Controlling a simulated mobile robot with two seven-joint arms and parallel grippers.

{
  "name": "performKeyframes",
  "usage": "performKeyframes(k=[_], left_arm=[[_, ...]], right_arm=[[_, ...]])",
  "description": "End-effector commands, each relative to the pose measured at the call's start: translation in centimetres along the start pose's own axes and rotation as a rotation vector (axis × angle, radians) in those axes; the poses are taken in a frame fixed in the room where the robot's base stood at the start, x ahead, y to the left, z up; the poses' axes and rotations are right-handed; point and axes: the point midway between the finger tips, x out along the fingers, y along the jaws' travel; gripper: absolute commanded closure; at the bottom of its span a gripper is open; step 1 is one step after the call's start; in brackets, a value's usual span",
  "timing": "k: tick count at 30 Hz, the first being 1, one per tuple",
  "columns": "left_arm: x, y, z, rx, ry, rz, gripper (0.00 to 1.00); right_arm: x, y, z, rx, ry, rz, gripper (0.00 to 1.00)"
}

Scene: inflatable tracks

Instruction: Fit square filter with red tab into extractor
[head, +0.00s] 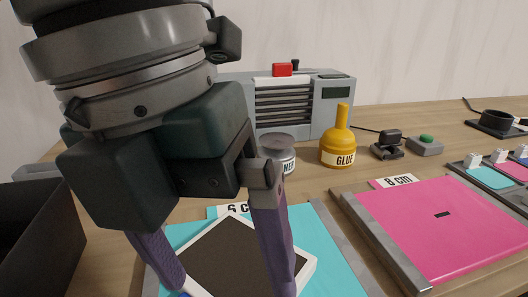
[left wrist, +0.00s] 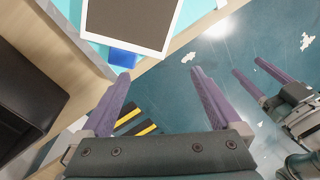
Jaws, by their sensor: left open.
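The extractor (head: 322,104) is a grey slatted box at the back of the table in the head view. A red tab (head: 282,70) stands on its top, over a white strip that looks like a filter's edge; the rest is hidden. A square filter (head: 228,262) with a white frame and dark centre lies on the cyan board. Its tab (left wrist: 123,58) is blue in the left wrist view. My left gripper (head: 230,288) is open and empty above this filter's near side, covering part of it. My right gripper (left wrist: 247,66) shows at the right of the left wrist view, fingers apart.
A yellow glue bottle (head: 341,145) and a grey-lidded jar (head: 278,147) stand before the extractor. A pink board (head: 475,247) marked 8 cm lies right of the cyan board (head: 338,270). A black bin (head: 38,240) is at the left.

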Motion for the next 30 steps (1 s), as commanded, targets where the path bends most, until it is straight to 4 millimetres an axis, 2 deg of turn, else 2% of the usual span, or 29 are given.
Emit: performKeyframes(k=[1,4,8,11,30], left_arm=[[0.5,1.3,0.6,0.103,0.008,0.05,0.03],[-0.1,2.9,0.9,0.273,0.05,0.114,0.03],[-0.7,4.1,1.1,0.384,0.087,0.152,0.03],[-0.4,4.4,1.1,0.41,0.098,0.158,0.03],[8.2,6.5,0.4,0.41,0.096,0.155,0.03]], right_arm=[[1.5,-0.1,0.5,0.001,0.0,-0.001,0.33],[2.3,-0.1,0.7,0.002,0.0,-0.002,0.33],[2.7,-0.2,0.9,0.004,0.0,-0.004,0.33],[2.8,-0.3,0.9,0.005,0.0,-0.005,0.33],[4.3,-0.4,1.5,0.006,-0.003,-0.007,0.33]])
